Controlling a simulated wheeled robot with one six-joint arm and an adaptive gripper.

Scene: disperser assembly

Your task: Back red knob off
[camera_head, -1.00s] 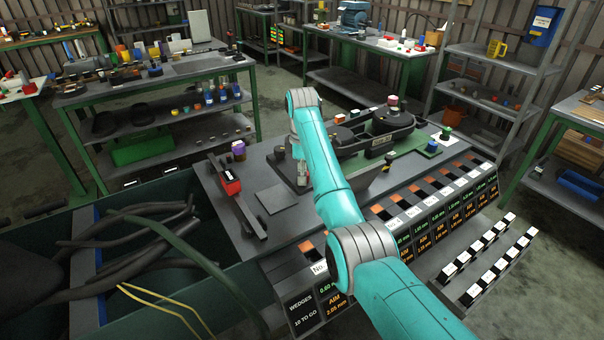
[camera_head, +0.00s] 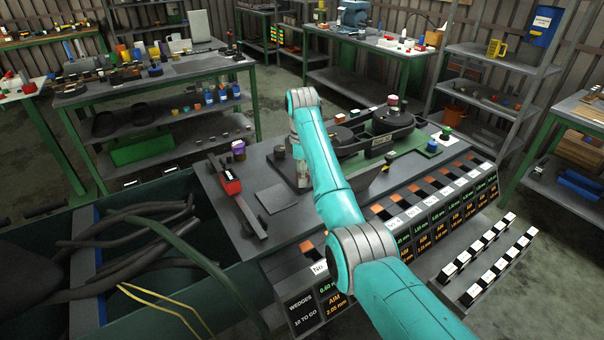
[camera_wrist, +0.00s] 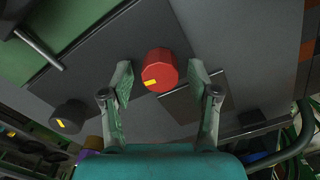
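The red knob (camera_wrist: 160,76) has a faceted side and a yellow mark on its face. In the wrist view it lies between the two fingertips of my gripper (camera_wrist: 160,79), with a visible gap on each side. My gripper is open and not closed on the knob. In the head view my gripper (camera_head: 303,178) points down over the bench plate, partly hidden by my arm. I cannot make out this red knob there.
A dark knob (camera_wrist: 70,116) with a yellow mark stands left of my gripper in the wrist view. A red-and-black tool (camera_head: 231,183) and a flat grey plate (camera_head: 277,198) lie left of my arm. A black machine body (camera_head: 388,138) stands to the right.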

